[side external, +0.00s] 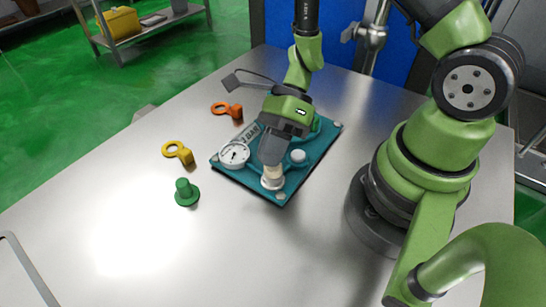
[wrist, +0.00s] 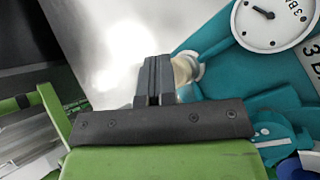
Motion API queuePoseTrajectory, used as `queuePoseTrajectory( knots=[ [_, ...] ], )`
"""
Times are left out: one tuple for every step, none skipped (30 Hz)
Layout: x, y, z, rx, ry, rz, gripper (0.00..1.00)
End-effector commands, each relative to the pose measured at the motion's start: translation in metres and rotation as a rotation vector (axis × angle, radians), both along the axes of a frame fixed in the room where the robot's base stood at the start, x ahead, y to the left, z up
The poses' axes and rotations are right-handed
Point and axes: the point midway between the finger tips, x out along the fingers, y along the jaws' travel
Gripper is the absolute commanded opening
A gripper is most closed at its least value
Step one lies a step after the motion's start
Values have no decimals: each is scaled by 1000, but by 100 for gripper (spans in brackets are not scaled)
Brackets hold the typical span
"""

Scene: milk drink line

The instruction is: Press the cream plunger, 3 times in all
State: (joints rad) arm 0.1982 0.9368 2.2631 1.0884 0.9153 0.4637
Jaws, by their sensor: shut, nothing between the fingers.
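The cream plunger (side external: 272,176) stands in a pale round collar at the near corner of the teal panel (side external: 287,187). My gripper (side external: 270,160) is shut and empty, pointing down with its fingertips right at the top of the plunger. In the wrist view the shut fingers (wrist: 153,80) partly cover the cream plunger (wrist: 186,70), which shows just to their right. I cannot tell whether the tips touch it or how far it is pressed.
A white dial gauge (side external: 234,154) and a white round knob (side external: 298,156) flank the plunger on the panel. Orange (side external: 229,110), yellow (side external: 179,152) and green (side external: 186,192) pieces lie left of the panel. The metal table's near left is clear.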

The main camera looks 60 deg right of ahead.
Motion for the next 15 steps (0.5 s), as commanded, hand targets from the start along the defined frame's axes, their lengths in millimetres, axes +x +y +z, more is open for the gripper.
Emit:
queuePoseTrajectory(
  knots=[
    [0, 0, -1, -2, 1, 1, 0],
    [0, 0, -2, -1, 1, 2, 0],
    [0, 0, -2, -1, 1, 2, 0],
    [0, 0, -2, -2, 1, 1, 0],
    [0, 0, -2, -2, 1, 1, 0],
    [0, 0, -2, -2, 1, 1, 0],
    [0, 0, -2, -2, 1, 1, 0],
    [0, 0, -2, -2, 1, 1, 0],
    [0, 0, -2, -2, 1, 1, 0],
    [0, 0, -2, -2, 1, 1, 0],
    [0, 0, -1, -2, 1, 1, 0],
    [0, 0, -1, -1, 0, 2, 0],
    [0, 0, 0, -1, 0, 1, 0],
    [0, 0, 2, -1, -1, 1, 0],
    [0, 0, 4, -1, -1, 0, 0]
  ],
)
